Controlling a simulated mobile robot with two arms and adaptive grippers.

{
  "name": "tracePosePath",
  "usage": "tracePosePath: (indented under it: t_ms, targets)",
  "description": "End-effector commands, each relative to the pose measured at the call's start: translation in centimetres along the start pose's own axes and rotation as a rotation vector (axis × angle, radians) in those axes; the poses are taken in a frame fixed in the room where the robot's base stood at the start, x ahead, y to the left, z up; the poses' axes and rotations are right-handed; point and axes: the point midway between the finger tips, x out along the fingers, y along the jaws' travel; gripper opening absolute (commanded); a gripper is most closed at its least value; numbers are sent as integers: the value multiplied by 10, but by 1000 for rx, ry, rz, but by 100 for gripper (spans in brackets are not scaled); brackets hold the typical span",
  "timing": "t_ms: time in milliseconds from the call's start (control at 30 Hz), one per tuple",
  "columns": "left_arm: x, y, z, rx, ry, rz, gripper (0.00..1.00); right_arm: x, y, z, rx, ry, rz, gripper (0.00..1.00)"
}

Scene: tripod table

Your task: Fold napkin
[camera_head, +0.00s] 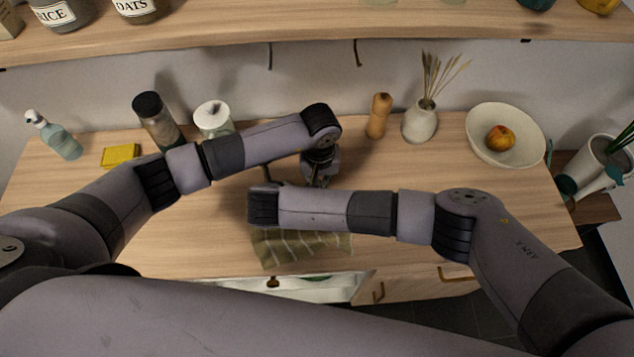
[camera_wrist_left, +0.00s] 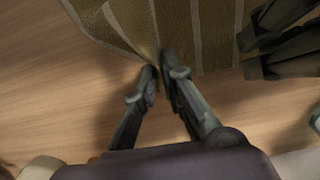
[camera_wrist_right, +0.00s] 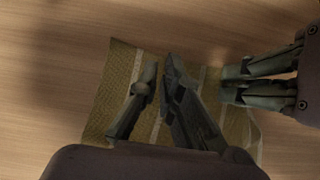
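The olive napkin with pale stripes (camera_head: 300,248) lies near the table's front edge, partly hidden under my right arm in the head view. In the left wrist view the napkin (camera_wrist_left: 215,30) has its edge drawn to a point at my left gripper (camera_wrist_left: 160,68), whose fingertips are nearly together on it. In the right wrist view my right gripper (camera_wrist_right: 160,70) is at the edge of the napkin (camera_wrist_right: 118,85), its fingertips close together with cloth at them. The two grippers are side by side along the same edge. My right fingertips are hidden in the head view.
A yellow sponge (camera_head: 121,155), spray bottle (camera_head: 58,138), dark-lidded bottle (camera_head: 157,120) and white-lidded jar (camera_head: 213,118) stand at the left. A pepper mill (camera_head: 379,116), vase (camera_head: 420,122) and bowl with fruit (camera_head: 480,148) stand at the back right. A shelf (camera_head: 320,32) overhangs the back.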

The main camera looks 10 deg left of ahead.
Motion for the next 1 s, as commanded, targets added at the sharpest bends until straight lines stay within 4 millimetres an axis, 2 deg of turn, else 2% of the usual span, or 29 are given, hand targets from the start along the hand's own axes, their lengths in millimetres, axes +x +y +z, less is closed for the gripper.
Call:
tracePosePath:
  t_ms: [100, 1000]
  targets:
    - [5, 1, 3, 1, -7, -5, 17, 2, 1, -4, 0, 7, -4, 12]
    - [7, 19, 7, 3, -11, -10, 47, 1, 19, -7, 2, 13, -4, 42]
